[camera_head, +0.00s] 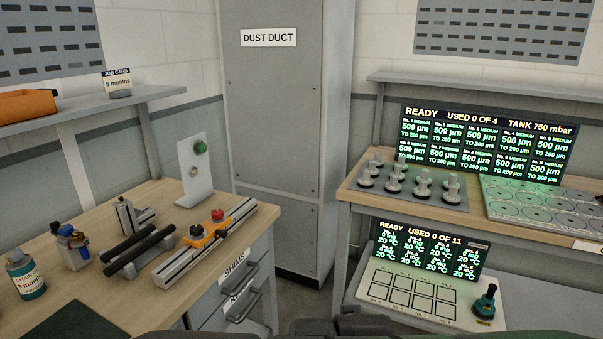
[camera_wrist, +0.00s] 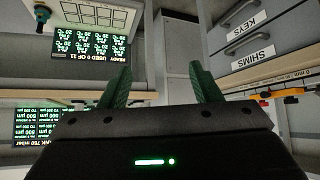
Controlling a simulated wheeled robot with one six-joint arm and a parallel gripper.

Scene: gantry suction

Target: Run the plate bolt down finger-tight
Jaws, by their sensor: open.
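An upright pale plate (camera_head: 188,180) stands at the back of the left bench, with a green knob (camera_head: 200,147) high on its face. A small round metallic spot (camera_head: 194,172) shows lower on the plate. I cannot tell whether it is the plate bolt or a hole, and I see no other clear plate bolt. My gripper (camera_wrist: 161,82) shows in the wrist view, with its two green fingers apart and nothing between them. The wrist picture is upside down and faces the drawers and lower shelf, away from the upright plate.
The right bench (camera_head: 355,182) carries a lit display (camera_head: 480,143). A grey duct (camera_head: 272,110) stands between them.

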